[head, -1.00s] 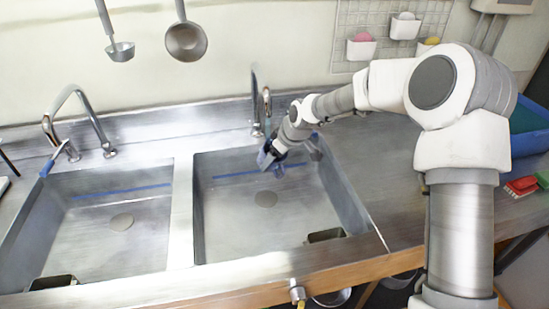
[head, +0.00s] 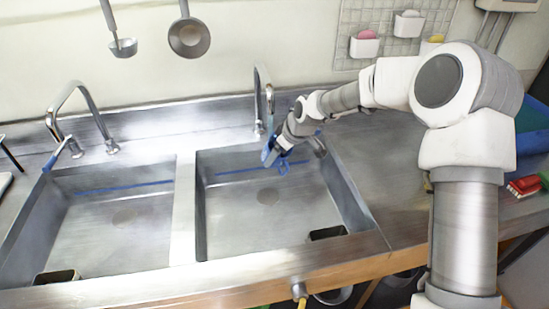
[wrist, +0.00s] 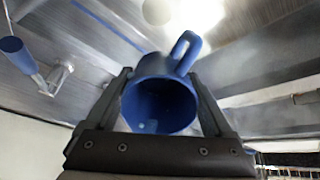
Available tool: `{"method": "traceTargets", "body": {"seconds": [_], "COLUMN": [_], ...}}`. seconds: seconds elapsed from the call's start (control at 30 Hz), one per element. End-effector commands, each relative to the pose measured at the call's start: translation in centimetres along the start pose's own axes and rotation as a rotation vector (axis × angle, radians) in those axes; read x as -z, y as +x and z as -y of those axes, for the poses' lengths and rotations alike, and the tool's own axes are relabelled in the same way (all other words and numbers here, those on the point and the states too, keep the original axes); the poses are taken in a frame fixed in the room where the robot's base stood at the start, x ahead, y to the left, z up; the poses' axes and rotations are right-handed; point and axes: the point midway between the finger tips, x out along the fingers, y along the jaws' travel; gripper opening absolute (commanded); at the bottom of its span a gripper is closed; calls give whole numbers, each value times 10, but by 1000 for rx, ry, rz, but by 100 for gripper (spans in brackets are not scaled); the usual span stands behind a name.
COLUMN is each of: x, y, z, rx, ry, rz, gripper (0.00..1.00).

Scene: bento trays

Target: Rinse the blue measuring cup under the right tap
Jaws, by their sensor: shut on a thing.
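The blue measuring cup (head: 270,153) is in my gripper (head: 281,148) over the back of the right sink (head: 345,190). In the wrist view the blue cup (wrist: 160,100) sits between both fingers of my gripper (wrist: 163,88), its round mouth facing the camera and its handle pointing up and right. The right tap (head: 263,85) arches behind the sink, and its spout end shows just above the cup in the head view. I cannot tell whether the spout is straight over the mouth. No running water can be made out. A blue-tipped lever (wrist: 22,58) shows at left in the wrist view.
The left sink (head: 60,235) with its own tap (head: 80,92) is empty except for a small dark box at its front corner. A ladle (head: 122,46) and a pan (head: 189,38) hang on the wall. Wire-grid holders (head: 364,47) are at right.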

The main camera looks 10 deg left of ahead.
Motion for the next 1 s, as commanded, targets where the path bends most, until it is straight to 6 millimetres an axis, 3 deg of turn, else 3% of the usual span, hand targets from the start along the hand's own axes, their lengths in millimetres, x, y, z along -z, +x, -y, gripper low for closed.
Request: {"method": "traceTargets", "body": {"seconds": [0.43, 1.0], "x": [-2, -42], "y": [-2, -24], "z": [6, 13], "rx": [-1, -1], "ry": [1, 1], "rz": [-1, 0], "gripper": [32, 32]}}
